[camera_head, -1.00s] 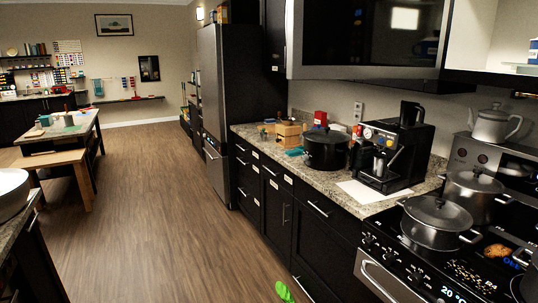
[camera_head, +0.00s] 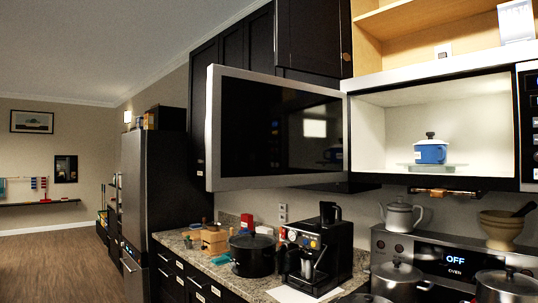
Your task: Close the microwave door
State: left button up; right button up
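The microwave (camera_head: 368,93) is mounted above the stove at the right, and its lit white inside is in plain view. Its door (camera_head: 278,130) stands wide open, swung out to the left, with a dark glass panel in a silver frame. A blue pot with a dark lid (camera_head: 430,151) stands on the glass plate inside the microwave. Neither of my grippers shows in the head view.
Below are a stove with several pots (camera_head: 397,279), a kettle (camera_head: 399,217) and a bowl (camera_head: 500,229). A coffee machine (camera_head: 315,254) and a black pot (camera_head: 252,252) stand on the counter (camera_head: 217,266). An open shelf (camera_head: 400,25) is above. Free floor (camera_head: 60,262) lies at the left.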

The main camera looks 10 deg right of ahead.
aim_at(262, 130)
jog(key=i+z, duration=0.1)
jog(key=z, duration=0.4)
jog(key=j+z, duration=0.15)
jog(key=z, duration=0.35)
jog(key=i+j+z, duration=0.15)
jog(key=z, duration=0.3)
jog(key=i+j+z, duration=0.15)
jog(key=j+z, duration=0.2)
jog(key=j, duration=0.45)
jog(key=j+z, duration=0.4)
jog(key=j, duration=0.45)
jog(key=j+z, duration=0.35)
jog(key=j, duration=1.3)
jog(key=k+j, duration=0.1)
jog(key=j, duration=0.7)
jog(key=k+j+z, duration=0.1)
jog(key=k, duration=0.1)
